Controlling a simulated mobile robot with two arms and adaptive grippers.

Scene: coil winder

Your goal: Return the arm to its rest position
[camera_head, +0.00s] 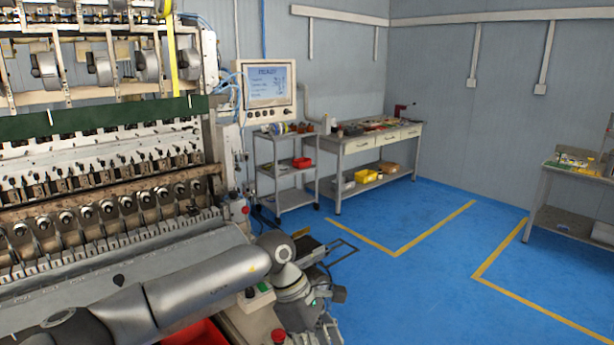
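My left arm (205,285) comes in from the lower left. It reaches across the front of the coil winder (100,215) to a wrist joint near the machine's right front corner. My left gripper (325,333) hangs below the wrist at the bottom edge of the picture. It is small and partly cut off, so I cannot tell whether its fingers are open or hold anything. My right arm and gripper are not in view.
A red bin (195,334) and a red button (278,336) lie close below my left arm. A grey cart (287,172), a workbench (365,143) and a side table (570,180) stand farther back. The blue floor (430,270) between them is clear.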

